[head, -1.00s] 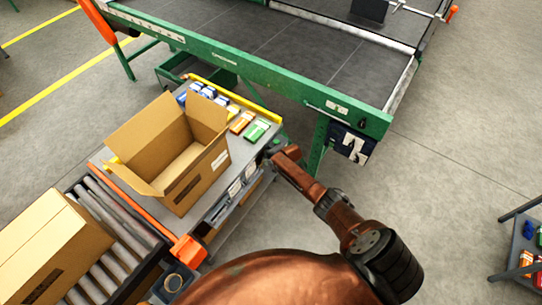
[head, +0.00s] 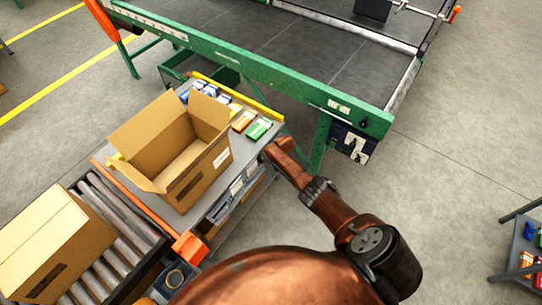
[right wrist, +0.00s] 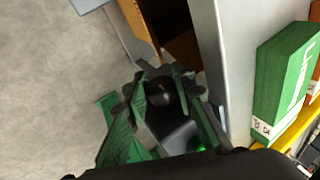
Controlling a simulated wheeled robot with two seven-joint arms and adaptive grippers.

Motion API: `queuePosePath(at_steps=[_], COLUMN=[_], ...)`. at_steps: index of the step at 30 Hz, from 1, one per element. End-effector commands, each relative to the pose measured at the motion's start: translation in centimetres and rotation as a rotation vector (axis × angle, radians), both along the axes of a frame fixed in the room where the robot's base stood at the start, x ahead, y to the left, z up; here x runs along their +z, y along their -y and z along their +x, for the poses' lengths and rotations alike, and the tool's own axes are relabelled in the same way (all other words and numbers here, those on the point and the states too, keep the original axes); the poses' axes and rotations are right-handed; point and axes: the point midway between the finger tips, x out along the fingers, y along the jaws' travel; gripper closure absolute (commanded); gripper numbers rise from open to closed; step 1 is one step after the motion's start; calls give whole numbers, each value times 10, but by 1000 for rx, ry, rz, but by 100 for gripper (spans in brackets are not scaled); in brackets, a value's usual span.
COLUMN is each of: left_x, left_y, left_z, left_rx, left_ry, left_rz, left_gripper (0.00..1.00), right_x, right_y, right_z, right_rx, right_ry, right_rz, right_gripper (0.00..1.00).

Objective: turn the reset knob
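A dark, rounded, shiny thing, which looks like the knob (right wrist: 160,94), shows in the right wrist view between my gripper's fingers. My right gripper (right wrist: 160,80) has green-looking fingers standing apart on either side of it; I cannot tell whether they touch it. A grey box-like part with a green glow lies just below it, partly hidden by the fingers. In the head view my right arm reaches to the right side of the packing table (head: 190,222), and its gripper is hidden there. My left gripper is in neither view.
An open carton (head: 175,150) and several small coloured boxes (head: 258,129) are on the table. A roller conveyor (head: 128,225) with a closed carton (head: 50,240) is at left. A green-framed belt conveyor (head: 260,72) stands behind.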

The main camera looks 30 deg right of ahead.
Motion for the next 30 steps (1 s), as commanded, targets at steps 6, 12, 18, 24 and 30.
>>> queuePosePath(at_steps=[6, 12, 18, 24, 30], left_x=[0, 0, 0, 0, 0], left_y=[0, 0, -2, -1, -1], left_z=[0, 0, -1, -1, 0], left_rx=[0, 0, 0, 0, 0], left_ry=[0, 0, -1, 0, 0], left_rz=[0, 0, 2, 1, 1], left_gripper=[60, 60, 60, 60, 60], right_x=[-1, 0, 1, 11, 30], right_y=[0, 0, 0, -1, 0], right_z=[-1, 0, -1, -6, -16], right_rx=[0, 0, 1, 3, 0], right_ry=[-1, 0, 1, 1, 3], right_rz=[1, 0, 1, 4, 1], right_gripper=[61, 58, 58, 58, 58])
